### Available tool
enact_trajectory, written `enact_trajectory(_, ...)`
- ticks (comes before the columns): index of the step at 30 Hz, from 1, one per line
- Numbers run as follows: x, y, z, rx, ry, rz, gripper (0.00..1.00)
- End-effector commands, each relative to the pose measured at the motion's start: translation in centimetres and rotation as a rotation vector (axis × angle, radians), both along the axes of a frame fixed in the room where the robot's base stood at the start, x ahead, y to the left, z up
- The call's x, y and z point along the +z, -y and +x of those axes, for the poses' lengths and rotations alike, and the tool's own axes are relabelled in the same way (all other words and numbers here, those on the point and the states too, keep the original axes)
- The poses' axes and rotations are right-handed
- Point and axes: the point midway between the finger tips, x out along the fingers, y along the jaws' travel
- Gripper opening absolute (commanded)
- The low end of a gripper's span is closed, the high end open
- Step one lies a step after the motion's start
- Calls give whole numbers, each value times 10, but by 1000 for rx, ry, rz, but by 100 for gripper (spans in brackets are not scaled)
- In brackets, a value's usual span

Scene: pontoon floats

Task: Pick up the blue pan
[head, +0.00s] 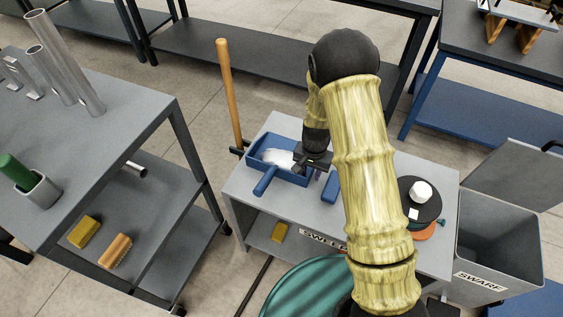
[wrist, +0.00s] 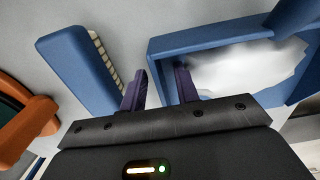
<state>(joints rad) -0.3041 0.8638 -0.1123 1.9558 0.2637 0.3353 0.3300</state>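The blue pan (head: 284,174) sits on the grey cart top with a white heap inside and a stubby blue handle toward the front. In the wrist view its blue rim (wrist: 205,42) fills the upper right. My gripper (head: 315,174) is over the pan's right side. In the wrist view its two purple fingers (wrist: 160,90) stand apart, one outside the pan and one on the inner side, with the pan's side wall between them. I see no firm contact on the wall.
A blue brush (head: 330,188) lies just right of the pan; it also shows in the wrist view (wrist: 82,68). A black disc (head: 420,207) with white pieces is farther right. A wooden handle (head: 229,95) stands behind left. A grey bin (head: 497,240) is at right.

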Motion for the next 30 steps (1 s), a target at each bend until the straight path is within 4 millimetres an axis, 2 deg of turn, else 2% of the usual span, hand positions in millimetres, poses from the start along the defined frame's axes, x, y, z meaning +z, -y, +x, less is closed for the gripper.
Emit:
enact_trajectory(5, 0, 0, 0, 0, 0, 0, 31)
enact_trajectory(9, 0, 0, 0, 0, 0, 0, 3)
enact_trajectory(10, 0, 0, 0, 0, 0, 0, 0)
enact_trajectory(23, 5, 0, 1, 0, 2, 0, 0)
enact_trajectory(26, 16, 0, 1, 1, 2, 0, 0)
enact_trajectory(30, 42, -1, 1, 2, 4, 1, 0)
